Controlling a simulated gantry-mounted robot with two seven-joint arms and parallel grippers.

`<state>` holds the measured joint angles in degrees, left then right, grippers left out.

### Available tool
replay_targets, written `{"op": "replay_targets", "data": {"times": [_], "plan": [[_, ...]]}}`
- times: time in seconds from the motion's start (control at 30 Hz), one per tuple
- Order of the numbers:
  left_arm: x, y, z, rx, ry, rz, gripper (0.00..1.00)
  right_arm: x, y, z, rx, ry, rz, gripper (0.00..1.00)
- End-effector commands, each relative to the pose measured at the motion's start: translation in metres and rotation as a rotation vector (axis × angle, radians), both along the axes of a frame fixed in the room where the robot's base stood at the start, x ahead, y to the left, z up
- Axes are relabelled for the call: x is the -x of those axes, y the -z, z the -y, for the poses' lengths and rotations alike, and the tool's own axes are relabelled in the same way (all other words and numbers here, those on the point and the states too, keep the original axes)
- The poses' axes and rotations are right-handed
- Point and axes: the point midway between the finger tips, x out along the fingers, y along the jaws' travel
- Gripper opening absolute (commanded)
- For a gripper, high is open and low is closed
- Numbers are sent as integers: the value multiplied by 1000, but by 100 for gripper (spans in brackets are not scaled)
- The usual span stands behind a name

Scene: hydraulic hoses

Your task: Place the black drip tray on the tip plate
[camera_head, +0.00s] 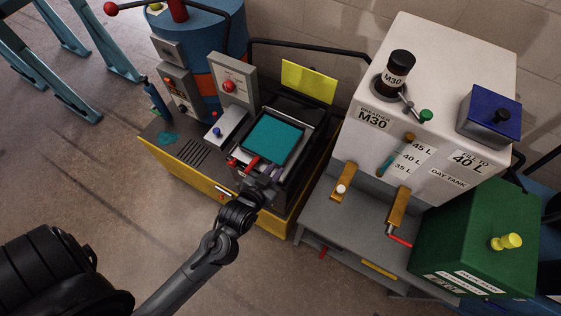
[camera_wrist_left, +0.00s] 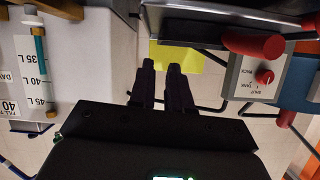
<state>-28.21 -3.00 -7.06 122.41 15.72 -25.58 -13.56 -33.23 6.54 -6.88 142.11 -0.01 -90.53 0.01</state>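A black-rimmed, square tray-like piece (camera_head: 302,141) with a teal surface inside sits on the yellow-based machine in the head view. I cannot tell whether the teal is liquid or a plate. Red handles (camera_head: 251,163) stick out at its near left side. In the left wrist view a dark slab edge (camera_wrist_left: 210,30) with a red handle (camera_wrist_left: 255,45) crosses the upper right. My left gripper (camera_head: 272,174) is at the near side of this piece. In the wrist view its two dark fingers (camera_wrist_left: 165,68) are apart, with nothing seen between them. The tip plate cannot be clearly told apart. My right gripper is not in view.
A white M30 day tank (camera_head: 445,95) stands at the right, with a green box (camera_head: 470,240) in front. A grey control box (camera_head: 233,80) and a blue drum (camera_head: 208,35) stand behind left. A yellow panel (camera_head: 308,82) is behind the tray-like piece. Floor at the left is open.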

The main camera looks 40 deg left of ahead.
Motion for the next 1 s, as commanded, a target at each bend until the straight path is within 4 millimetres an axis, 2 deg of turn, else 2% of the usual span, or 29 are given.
{"op": "replay_targets", "data": {"times": [0.27, 0.47, 0.6, 0.8, 1.0], "plan": [[16, -6, 4, 6, 9, -16, 18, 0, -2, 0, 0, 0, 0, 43], [34, 1, 15, 51, 82, -186, 18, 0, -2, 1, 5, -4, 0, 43], [63, 7, 25, 77, 148, -394, 18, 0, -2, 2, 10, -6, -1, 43], [116, 8, 27, 65, 194, -679, 18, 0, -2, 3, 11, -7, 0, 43], [148, 4, 22, 35, 196, -837, 18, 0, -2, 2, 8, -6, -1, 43]]}}
